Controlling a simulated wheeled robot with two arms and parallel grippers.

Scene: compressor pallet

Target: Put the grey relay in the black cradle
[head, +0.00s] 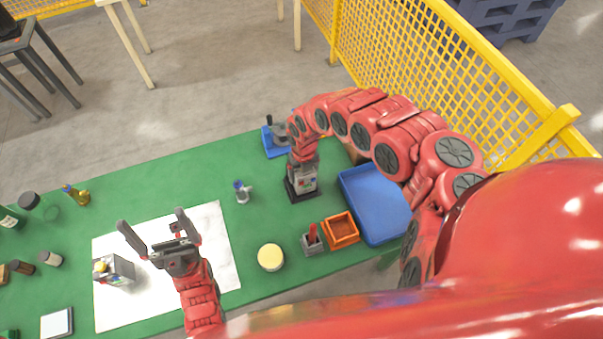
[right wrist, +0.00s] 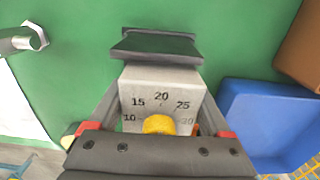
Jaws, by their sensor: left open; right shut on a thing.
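The grey relay (right wrist: 163,95), a box with a number scale and a yellow knob, sits between the fingers of my right gripper (right wrist: 158,132), which is shut on it. In the head view the relay (head: 305,181) is upright at the black cradle (head: 301,194), partly covered by my right gripper (head: 303,166). The cradle (right wrist: 155,45) shows just past the relay in the right wrist view. I cannot tell whether the relay is fully seated. My left gripper (head: 153,224) is open and empty above the white sheet.
A similar grey box (head: 114,270) with a yellow knob stands on the white sheet (head: 212,240). Yellow fencing (head: 450,70) stands behind.

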